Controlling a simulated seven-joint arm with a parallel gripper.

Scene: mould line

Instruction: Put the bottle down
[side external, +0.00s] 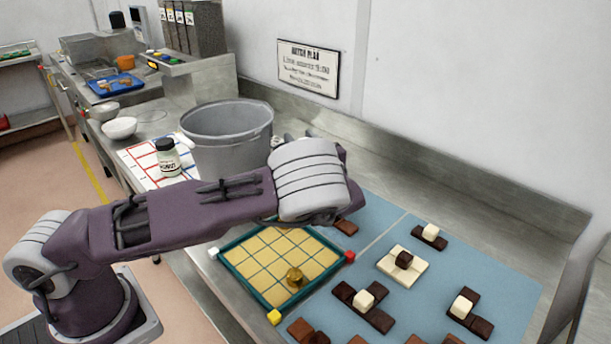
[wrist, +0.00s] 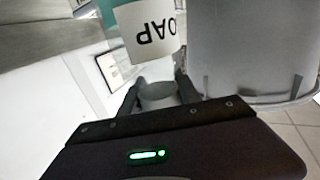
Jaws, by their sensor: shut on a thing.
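A bottle with a white label reading "OAP" (wrist: 155,35) and a teal part above it fills the top middle of the wrist view. My gripper (wrist: 158,93) is shut, with one dark finger on each side of a pale grey round part in line with the bottle. The label looks upside down in that view. The bottle's far end is cut off by the frame edge. In the side external view my wrist hides the fingers and the held bottle. I cannot tell whether the bottle touches the counter.
A grey bucket (side external: 228,150) stands just left of my wrist; it also shows in the wrist view (wrist: 250,50). A small black-capped jar (side external: 168,160) stands beside it on a white lined sheet (side external: 140,158). A gridded tray (side external: 262,252) and chocolate pieces on a blue mat (side external: 465,265) lie in front.

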